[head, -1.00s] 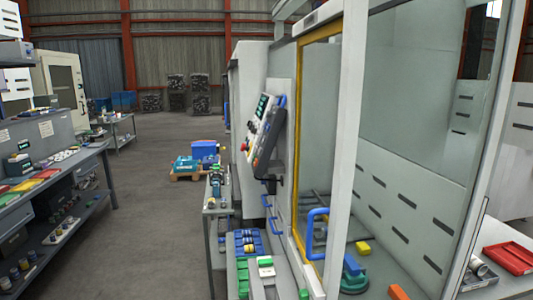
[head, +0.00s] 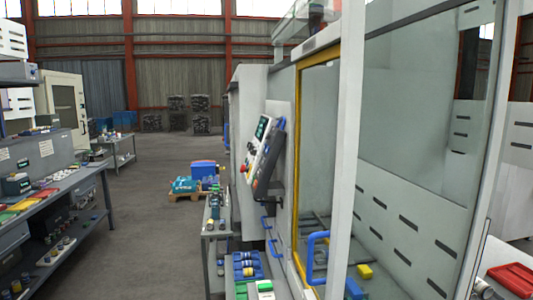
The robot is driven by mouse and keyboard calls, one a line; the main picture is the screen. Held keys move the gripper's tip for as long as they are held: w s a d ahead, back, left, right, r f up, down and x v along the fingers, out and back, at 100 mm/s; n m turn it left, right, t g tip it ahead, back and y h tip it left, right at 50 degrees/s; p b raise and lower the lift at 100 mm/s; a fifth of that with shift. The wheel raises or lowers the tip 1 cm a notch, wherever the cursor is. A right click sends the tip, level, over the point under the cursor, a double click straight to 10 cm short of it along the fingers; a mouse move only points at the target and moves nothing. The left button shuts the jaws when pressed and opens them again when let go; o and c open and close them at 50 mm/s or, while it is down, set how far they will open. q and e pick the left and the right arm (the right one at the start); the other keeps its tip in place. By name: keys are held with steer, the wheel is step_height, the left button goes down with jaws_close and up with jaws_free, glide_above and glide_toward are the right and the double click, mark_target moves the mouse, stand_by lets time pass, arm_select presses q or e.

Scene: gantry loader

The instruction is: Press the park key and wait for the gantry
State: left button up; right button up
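A control panel (head: 263,158) with a small screen, rows of keys and a red button is mounted on the side of the machine, left of the yellow-edged door frame. It is seen at a steep angle, so I cannot tell which key is the park key. The machine's enclosure (head: 410,150) has clear panels and a blue door handle (head: 317,255). A clear-sided part (head: 302,20) sits high above the machine; I cannot tell if it belongs to the gantry. Neither of my grippers is in view.
A narrow bench (head: 215,240) and blue and green trays (head: 247,268) stand along the machine's left side. A workbench (head: 70,185) with bins is at the left. A pallet with blue boxes (head: 203,175) stands on the floor beyond. The aisle between is clear.

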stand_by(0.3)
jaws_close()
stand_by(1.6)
